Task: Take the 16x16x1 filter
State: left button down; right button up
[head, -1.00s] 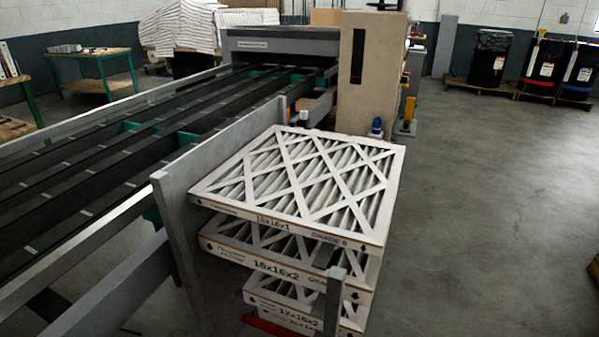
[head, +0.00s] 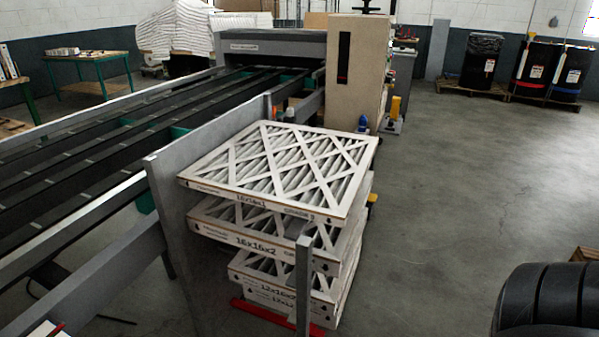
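The 16x16x1 filter (head: 258,207) is the thin top filter of a stack in the head view. It lies flat, with a white cardboard frame, diagonal lattice and pleats, and its printed front edge faces me. A thicker 16x16x2 filter (head: 255,242) lies beneath it. Smaller filters, one marked 12x16x2 (head: 272,290), are at the bottom. Neither my left nor my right gripper is in view, and nothing touches the top filter from above.
A grey panel (head: 168,215) stands along the stack's left side, beside the conveyor (head: 90,180). A grey post (head: 303,285) rises before the stack's front edge. A tan cabinet (head: 358,80) stands behind. Open floor (head: 450,180) lies to the right.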

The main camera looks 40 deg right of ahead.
aim_at(318, 175)
jog(key=u, duration=0.3)
jog(key=k, duration=0.35)
jog(key=z, duration=1.2)
